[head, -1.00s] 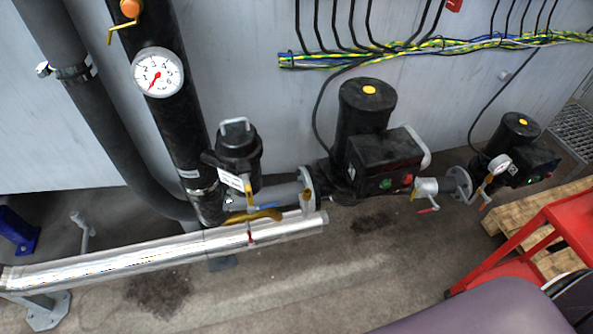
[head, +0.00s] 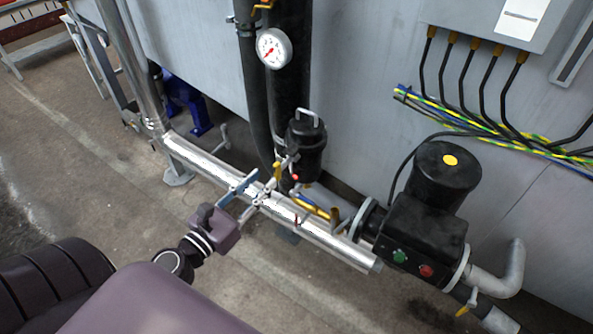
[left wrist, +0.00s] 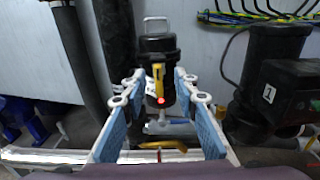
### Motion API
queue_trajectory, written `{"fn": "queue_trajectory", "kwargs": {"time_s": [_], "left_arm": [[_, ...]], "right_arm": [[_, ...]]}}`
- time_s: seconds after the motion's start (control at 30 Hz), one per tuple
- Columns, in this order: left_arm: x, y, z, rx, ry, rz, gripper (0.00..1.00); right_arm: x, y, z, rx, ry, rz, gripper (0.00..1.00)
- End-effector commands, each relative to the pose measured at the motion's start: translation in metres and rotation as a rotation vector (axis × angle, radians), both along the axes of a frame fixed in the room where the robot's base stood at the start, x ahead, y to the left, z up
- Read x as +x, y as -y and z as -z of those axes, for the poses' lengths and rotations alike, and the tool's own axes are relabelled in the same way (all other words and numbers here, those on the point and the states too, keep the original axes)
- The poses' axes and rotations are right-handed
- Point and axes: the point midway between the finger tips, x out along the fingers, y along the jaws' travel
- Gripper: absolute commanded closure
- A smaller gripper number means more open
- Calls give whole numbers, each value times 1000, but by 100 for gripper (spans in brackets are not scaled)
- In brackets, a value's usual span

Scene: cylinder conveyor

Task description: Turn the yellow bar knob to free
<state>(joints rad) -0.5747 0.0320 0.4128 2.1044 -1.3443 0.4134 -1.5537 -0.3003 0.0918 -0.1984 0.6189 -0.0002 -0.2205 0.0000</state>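A yellow bar knob (left wrist: 158,79) stands upright on the front of a black filter-like housing (left wrist: 157,48) in the left wrist view. In the head view the yellow bar (head: 278,171) is partly crowded by my fingers. A small red spot (left wrist: 161,101) shows by its lower end. My left gripper (left wrist: 160,92) is open, with a blue-padded finger on each side of the knob and visible gaps to both. In the head view my left gripper (head: 264,184) reaches over the silver pipe towards the housing. I cannot tell whether it touches anything. My right gripper is not in view.
A silver pipe (head: 205,164) runs low in front of the housing. A yellow lever (head: 312,208) sits just above it. A black pump (head: 425,226) stands to the right, and a dial gauge (head: 273,48) is behind. The floor at left is open.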

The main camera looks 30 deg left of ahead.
Motion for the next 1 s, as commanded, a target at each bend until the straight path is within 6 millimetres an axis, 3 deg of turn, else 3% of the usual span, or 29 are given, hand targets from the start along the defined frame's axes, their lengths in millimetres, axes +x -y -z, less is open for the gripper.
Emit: {"fn": "queue_trajectory", "kwargs": {"time_s": [0.3,0.5,0.9,1.0], "left_arm": [[43,4,-5,-1,4,1,72],[68,5,-3,-3,2,-1,72],[76,6,0,-2,1,0,72],[76,6,0,-2,1,0,81]], "right_arm": [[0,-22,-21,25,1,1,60],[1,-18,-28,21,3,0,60],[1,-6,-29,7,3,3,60],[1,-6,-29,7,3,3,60]]}}
